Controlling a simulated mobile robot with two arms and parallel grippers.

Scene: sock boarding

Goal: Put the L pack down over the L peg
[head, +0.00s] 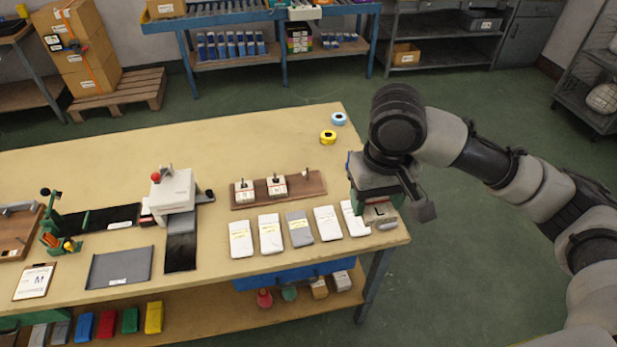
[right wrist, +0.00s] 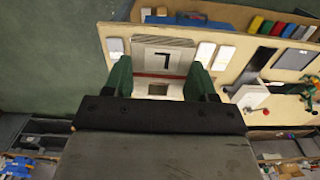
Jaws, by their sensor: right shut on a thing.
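My right gripper (head: 377,195) is over the right end of the table, shut on the L pack (head: 379,213), a pale block with a black L. In the right wrist view the L pack (right wrist: 165,60) sits between the green fingers (right wrist: 160,78) and shows a red stripe and a dark opening. The brown peg board (head: 312,190) lies left of the gripper. Two white packs (head: 244,190) (head: 276,185) sit around its left and middle pegs. The L peg (head: 306,171), at its right end, stands bare. My left gripper is out of view.
Several flat white and grey packets (head: 270,234) lie in a row in front of the board. A blue tape roll (head: 339,118) and a yellow one (head: 328,136) are behind it. A white press (head: 173,190) stands left.

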